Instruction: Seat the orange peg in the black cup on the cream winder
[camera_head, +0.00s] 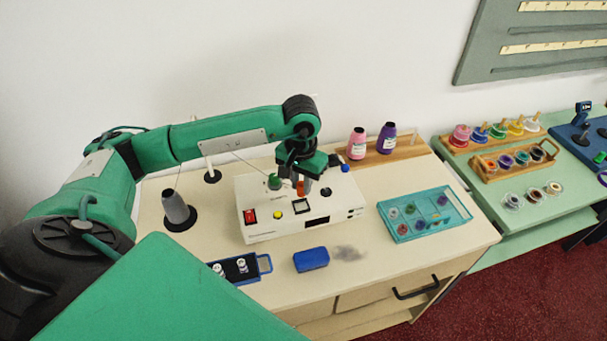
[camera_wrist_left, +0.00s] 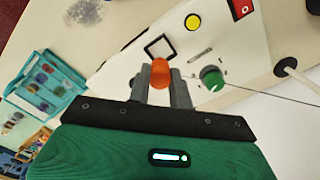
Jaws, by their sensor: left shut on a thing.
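The orange peg (camera_head: 300,188) is held by my left gripper (camera_head: 302,177) over the top of the cream winder (camera_head: 265,230). In the left wrist view the peg (camera_wrist_left: 160,73) shows between the two grey fingers (camera_wrist_left: 161,88), which are shut on it. A small dark round part (camera_head: 326,191) lies on the winder's top just right of the peg; I cannot tell whether it is the black cup. The gripper hides part of the winder's top. I cannot tell whether the peg touches the winder. My right gripper is not in view.
A green knob (camera_head: 274,182), a yellow button (camera_head: 278,214) and a red switch (camera_head: 250,216) are on the winder. A grey cone (camera_head: 175,207) stands left. A teal tray (camera_head: 457,217) and a blue block (camera_head: 311,259) lie on the counter. Pink (camera_head: 357,143) and purple (camera_head: 387,137) spools stand behind.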

